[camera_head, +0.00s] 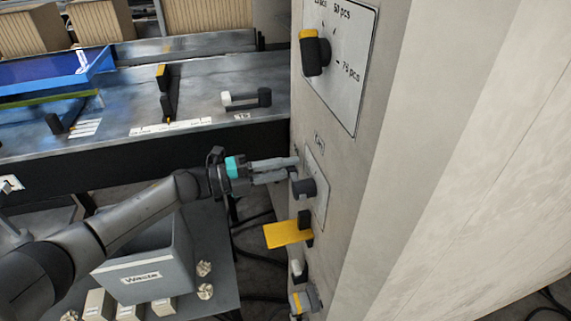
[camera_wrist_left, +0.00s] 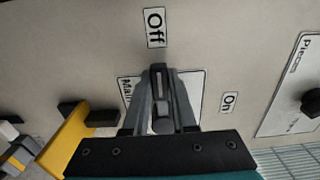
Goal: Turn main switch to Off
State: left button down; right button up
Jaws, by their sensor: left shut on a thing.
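The main switch is a dark knob on a white plate on the cabinet's side, and it shows in the head view (camera_head: 304,187). In the left wrist view its knob (camera_wrist_left: 159,84) sits between my two fingers, with its long side running toward the Off label (camera_wrist_left: 155,27). The On label (camera_wrist_left: 228,103) is to the right. My left gripper (camera_head: 294,168) reaches the switch from the left and is shut on the knob. The fingers hide part of the knob and the plate's lettering. My right gripper is not in view.
A yellow handle (camera_head: 284,234) sticks out of the cabinet just below the switch. A piece-count dial (camera_head: 315,53) is above. A grey waste bin (camera_head: 150,262) and a long worktable (camera_head: 205,95) are to the left.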

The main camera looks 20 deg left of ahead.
pick_arm(q)
jog(key=shift+f, duration=0.1)
dwell(0.3)
jog(key=c, duration=0.7)
grip_release()
jog(key=v, duration=1.5)
jog(key=shift+s+a, duration=0.1)
jog(key=shift+s, duration=0.05)
